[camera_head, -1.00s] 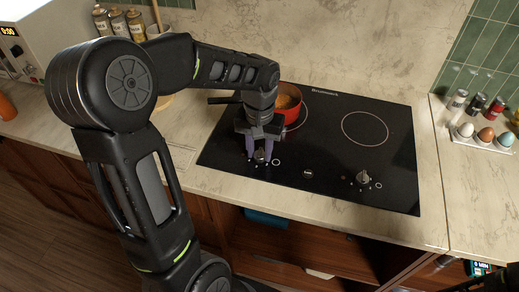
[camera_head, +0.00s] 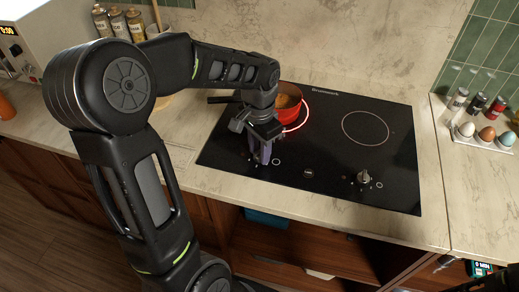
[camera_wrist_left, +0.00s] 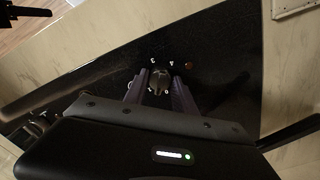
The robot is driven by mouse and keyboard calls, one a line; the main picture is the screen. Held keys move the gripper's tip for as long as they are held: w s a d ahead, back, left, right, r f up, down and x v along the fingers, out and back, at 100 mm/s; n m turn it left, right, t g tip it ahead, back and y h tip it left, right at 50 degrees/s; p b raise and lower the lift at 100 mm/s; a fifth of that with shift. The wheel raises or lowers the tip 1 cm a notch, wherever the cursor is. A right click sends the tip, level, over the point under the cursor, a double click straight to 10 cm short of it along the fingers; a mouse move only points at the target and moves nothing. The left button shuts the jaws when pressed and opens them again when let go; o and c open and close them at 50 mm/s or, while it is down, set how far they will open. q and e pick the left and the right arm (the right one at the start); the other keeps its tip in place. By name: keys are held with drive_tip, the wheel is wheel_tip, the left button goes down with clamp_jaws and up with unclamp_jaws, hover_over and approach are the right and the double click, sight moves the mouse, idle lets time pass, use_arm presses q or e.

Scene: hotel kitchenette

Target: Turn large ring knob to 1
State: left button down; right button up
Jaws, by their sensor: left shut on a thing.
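The black glass cooktop (camera_head: 320,150) is set in the marble counter. My left gripper (camera_head: 262,158) reaches down over its front left part and is shut on the left knob (camera_wrist_left: 158,80). In the left wrist view the fingers (camera_wrist_left: 158,92) lie on both sides of this grey knob. Small white marks and a reddish dot show around it; I cannot read its setting. In the head view the gripper mostly hides this knob. A cooking ring (camera_head: 303,118) glows red around the base of a red pot (camera_head: 285,103).
A second knob (camera_head: 364,177) stands at the front right of the cooktop, before an unlit ring (camera_head: 365,128). The pot's dark handle (camera_head: 222,100) points left. An egg tray (camera_head: 485,140) and spice jars (camera_head: 477,103) stand at right. The cooktop's middle is clear.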

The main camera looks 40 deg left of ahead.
use_arm(q)
drive_tip(key=m, duration=0.4)
drive_tip(key=shift+m, duration=0.4)
drive_tip(key=c, duration=1)
unclamp_jaws()
wheel_tip(320, 180, up, 8)
drive_tip(key=shift+f+b, duration=0.1)
drive_tip(key=shift+b, duration=0.35)
